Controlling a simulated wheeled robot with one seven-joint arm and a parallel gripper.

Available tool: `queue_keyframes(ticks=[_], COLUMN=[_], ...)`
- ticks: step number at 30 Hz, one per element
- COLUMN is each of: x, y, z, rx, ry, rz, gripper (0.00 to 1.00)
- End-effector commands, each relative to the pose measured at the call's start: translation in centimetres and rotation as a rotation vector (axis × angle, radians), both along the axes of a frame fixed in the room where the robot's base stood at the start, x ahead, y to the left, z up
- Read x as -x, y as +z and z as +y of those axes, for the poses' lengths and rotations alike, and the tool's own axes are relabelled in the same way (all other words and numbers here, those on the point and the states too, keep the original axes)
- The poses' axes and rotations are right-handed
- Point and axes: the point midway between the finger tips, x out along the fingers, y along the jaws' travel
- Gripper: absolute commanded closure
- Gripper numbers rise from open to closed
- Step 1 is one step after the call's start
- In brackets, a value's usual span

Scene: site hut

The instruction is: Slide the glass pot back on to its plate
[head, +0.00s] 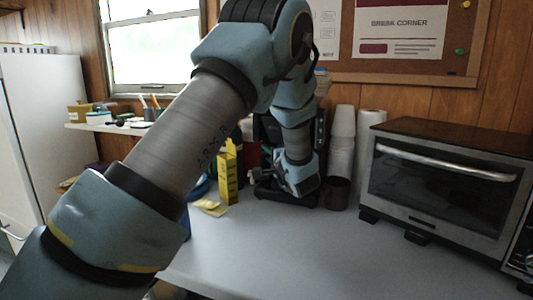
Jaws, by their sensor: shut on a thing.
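My gripper (264,172) is at the front of a black coffee maker (322,135) at the back of the counter. Its dark fingers point left and are small and partly hidden by my wrist. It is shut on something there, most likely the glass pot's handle. The glass pot itself is not clearly visible behind my arm and wrist. The coffee maker's dark base (290,198) shows below my wrist, but its plate is hidden, so I cannot tell how the pot sits on it.
A yellow box (228,175) and yellow papers (211,207) are left of the coffee maker. Stacked white cups (341,145), a dark brown cup (335,193) and a paper roll (367,145) stand right, beside a toaster oven (440,190). The front counter (310,255) is clear.

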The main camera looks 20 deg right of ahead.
Motion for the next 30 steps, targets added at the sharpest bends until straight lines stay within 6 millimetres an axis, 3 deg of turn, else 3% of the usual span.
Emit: queue_keyframes(ticks=[11, 12, 21, 30], x=[-0.02, -0.02, 0.00, 0.31], y=[-0.29, -0.24, -0.28, -0.41], z=[0.00, -0.01, 0.00, -0.03], rx=[0.001, 0.002, 0.001, -0.001], ry=[0.000, 0.000, 0.000, -0.001], rz=[-0.002, -0.002, -0.001, 0.001], gripper=[1.00, 0.83, 0.50, 0.50])
